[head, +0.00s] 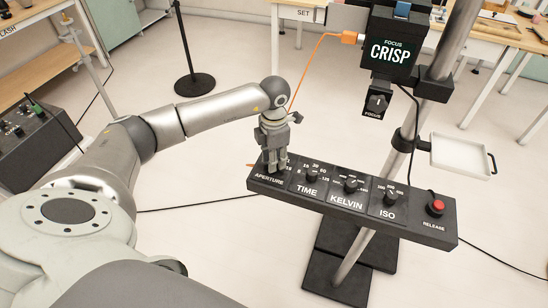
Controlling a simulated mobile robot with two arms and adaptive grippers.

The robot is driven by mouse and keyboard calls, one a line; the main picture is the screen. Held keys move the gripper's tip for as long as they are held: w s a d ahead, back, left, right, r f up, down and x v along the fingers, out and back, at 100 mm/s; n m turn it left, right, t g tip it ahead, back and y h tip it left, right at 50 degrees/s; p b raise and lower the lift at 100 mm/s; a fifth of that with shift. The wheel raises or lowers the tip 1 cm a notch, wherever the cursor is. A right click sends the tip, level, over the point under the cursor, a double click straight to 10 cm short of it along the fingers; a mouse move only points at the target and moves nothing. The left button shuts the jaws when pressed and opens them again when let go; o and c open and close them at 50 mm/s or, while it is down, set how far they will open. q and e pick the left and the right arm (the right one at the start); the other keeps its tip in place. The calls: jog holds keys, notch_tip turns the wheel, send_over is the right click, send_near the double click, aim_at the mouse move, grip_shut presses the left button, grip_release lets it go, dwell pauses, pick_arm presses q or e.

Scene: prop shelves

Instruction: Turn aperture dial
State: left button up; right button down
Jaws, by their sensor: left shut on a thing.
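A long black control panel (325,206) is mounted on a metal stand. Its left end carries the label APERTURE (269,179). My left gripper (277,166) points down over that end and is shut on the aperture dial, which its fingers mostly hide. To the right sit the TIME dial (312,174), the KELVIN dial (350,185) and the ISO dial (390,197). A red release button (437,206) is at the right end. My right gripper does not show.
A black box with a screen reading CRISP (390,52) and a small FOCUS dial (377,102) hangs above the panel. An orange cable (309,66) runs to it. A white tray (458,157) is at right. A black box with knobs (35,140) stands at left.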

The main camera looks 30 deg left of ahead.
pick_arm(q)
jog(key=o, duration=1)
jog(key=shift+o, duration=0.2)
notch_tip(320, 180, up, 12)
